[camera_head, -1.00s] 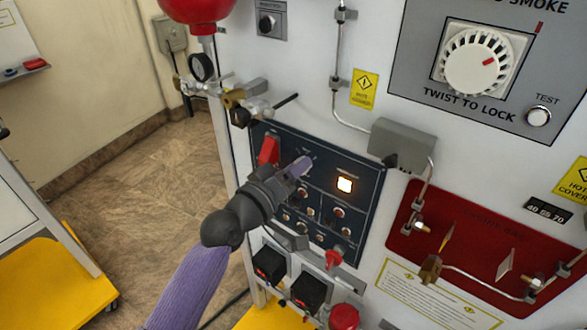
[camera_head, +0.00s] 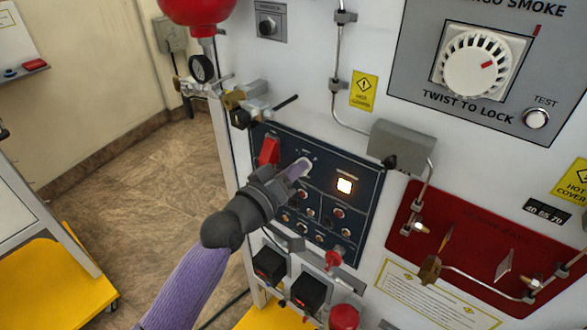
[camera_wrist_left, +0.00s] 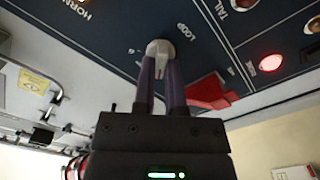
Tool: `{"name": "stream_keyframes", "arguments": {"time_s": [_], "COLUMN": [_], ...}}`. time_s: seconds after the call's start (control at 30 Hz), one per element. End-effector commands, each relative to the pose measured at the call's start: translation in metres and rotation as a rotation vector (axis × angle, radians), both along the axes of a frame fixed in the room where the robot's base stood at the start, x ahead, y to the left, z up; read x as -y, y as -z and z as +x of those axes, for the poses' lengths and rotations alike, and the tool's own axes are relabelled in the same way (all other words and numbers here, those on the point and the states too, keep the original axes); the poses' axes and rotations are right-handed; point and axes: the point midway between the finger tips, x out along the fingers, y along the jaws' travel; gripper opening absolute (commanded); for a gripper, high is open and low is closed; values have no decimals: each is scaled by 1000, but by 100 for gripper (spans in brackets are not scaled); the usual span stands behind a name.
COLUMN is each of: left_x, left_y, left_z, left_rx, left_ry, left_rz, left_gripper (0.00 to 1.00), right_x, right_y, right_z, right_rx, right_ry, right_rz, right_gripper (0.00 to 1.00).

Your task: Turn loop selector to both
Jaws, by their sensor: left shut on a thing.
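The loop selector is a pale knob (camera_wrist_left: 160,50) on a dark blue control panel (camera_head: 350,235), under the word LOOP in the left wrist view. My left gripper (camera_head: 302,168) reaches the upper part of the panel from the left. Its two purple fingers are shut on the loop selector, one on each side, as the left wrist view (camera_wrist_left: 161,75) shows. In the head view the fingers hide most of the knob (camera_head: 308,162). I cannot read which position the knob points to. My right gripper is not in view.
A black lever (camera_head: 286,102) juts out above the panel. Black boxes (camera_head: 308,291) and a red knob (camera_head: 333,259) stick out below.

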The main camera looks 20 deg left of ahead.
Motion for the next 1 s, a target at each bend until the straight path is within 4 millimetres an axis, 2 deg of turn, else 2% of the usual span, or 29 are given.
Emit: {"name": "stream_keyframes", "arguments": {"time_s": [0.6, 1.0], "left_x": [2, 2], "left_y": [-2, -1], "left_z": [-1, -1], "left_rx": [165, 223], "left_ry": [0, 0], "left_rz": [460, 620], "left_gripper": [0, 0], "right_x": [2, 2], "right_y": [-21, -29], "right_z": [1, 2], "right_rx": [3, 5], "right_ry": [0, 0], "right_rz": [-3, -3], "right_gripper": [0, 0]}}
